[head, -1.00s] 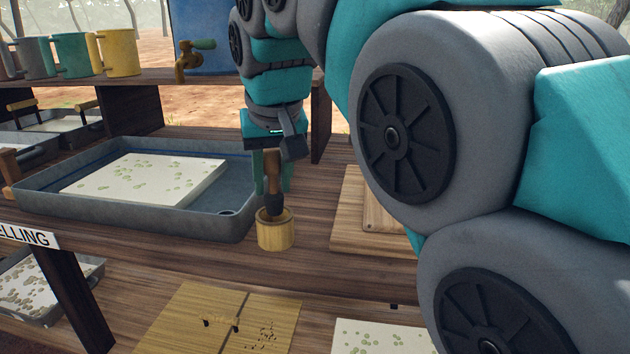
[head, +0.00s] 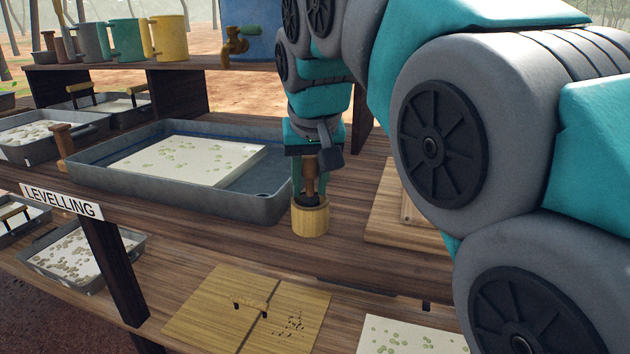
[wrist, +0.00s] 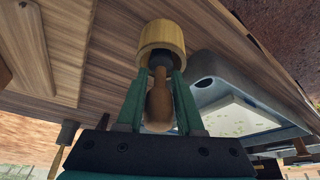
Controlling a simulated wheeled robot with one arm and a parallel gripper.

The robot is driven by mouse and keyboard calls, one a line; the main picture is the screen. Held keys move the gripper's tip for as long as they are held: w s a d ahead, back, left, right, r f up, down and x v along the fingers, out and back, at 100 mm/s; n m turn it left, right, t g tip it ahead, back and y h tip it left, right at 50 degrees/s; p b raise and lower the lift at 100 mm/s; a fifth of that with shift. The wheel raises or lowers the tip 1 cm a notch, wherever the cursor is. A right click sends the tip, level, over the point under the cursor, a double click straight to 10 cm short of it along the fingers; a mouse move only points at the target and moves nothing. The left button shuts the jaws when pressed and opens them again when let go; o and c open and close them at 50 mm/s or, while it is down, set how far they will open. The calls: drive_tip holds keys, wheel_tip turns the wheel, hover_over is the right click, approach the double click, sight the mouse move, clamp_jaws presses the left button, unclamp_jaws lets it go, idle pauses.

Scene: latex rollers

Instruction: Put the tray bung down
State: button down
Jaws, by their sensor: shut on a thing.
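The tray bung (head: 310,178) has a brown wooden handle and a dark lower end. My gripper (head: 310,192) is shut on it, with the teal fingers on either side. The bung is upright, and its dark end sits in the mouth of a pale wooden cup (head: 311,220) on the bench. The wrist view shows the bung (wrist: 159,105) between my fingers (wrist: 159,82), with the cup (wrist: 160,38) around its far end. How deep the dark end goes, and whether it touches the cup's bottom, is hidden.
A large grey tray (head: 200,202) with a white sheet stands just left of the cup. A wooden board (head: 390,215) lies to the right. A lower shelf in front holds a wooden lid (head: 215,320) and a white sheet (head: 410,335). Mugs (head: 168,38) stand behind.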

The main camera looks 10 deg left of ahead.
drive_tip(key=shift+f, duration=0.35)
drive_tip(key=c, duration=0.8)
unclamp_jaws()
drive_tip(key=shift+f, duration=0.1)
drive_tip(key=shift+o, duration=1)
drive_tip(key=shift+s, duration=0.1)
drive_tip(key=shift+o, duration=0.3)
drive_tip(key=shift+r, duration=0.65)
drive_tip(key=v, duration=0.9)
drive_tip(key=shift+r, duration=0.4)
drive_tip(key=shift+p+v, duration=1)
drive_tip(key=shift+v, duration=0.25)
drive_tip(key=shift+s, duration=0.1)
